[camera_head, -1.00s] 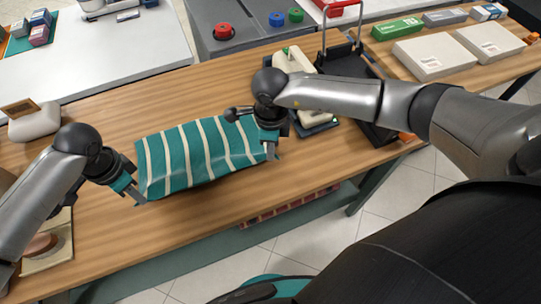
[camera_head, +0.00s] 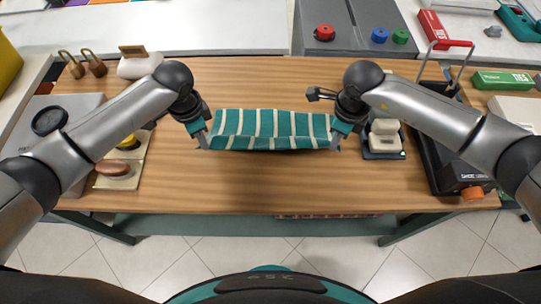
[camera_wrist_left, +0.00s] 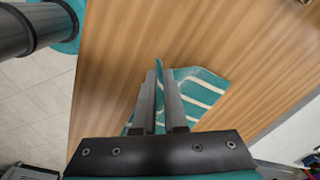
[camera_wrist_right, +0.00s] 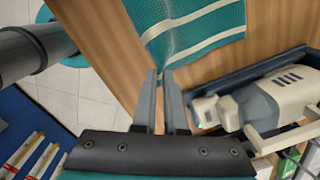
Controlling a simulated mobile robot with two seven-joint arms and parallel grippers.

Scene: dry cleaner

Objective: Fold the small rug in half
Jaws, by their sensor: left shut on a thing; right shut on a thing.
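The small rug (camera_head: 268,124) is teal with cream stripes and lies on the wooden table (camera_head: 262,185). My left gripper (camera_head: 205,143) is shut on its near left corner; the rug also shows beyond the fingers in the left wrist view (camera_wrist_left: 205,92). My right gripper (camera_head: 337,143) is shut at its near right corner; the rug (camera_wrist_right: 188,25) shows ahead of the fingers in the right wrist view. The near edge sags slightly between the grippers. I cannot tell how far it is raised off the table.
A cream-and-blue device (camera_head: 385,140) stands close to the right of my right gripper. A black stand with a red handle (camera_head: 450,160) is further right. A tray with a brush (camera_head: 118,170) lies at left. The table in front of the rug is clear.

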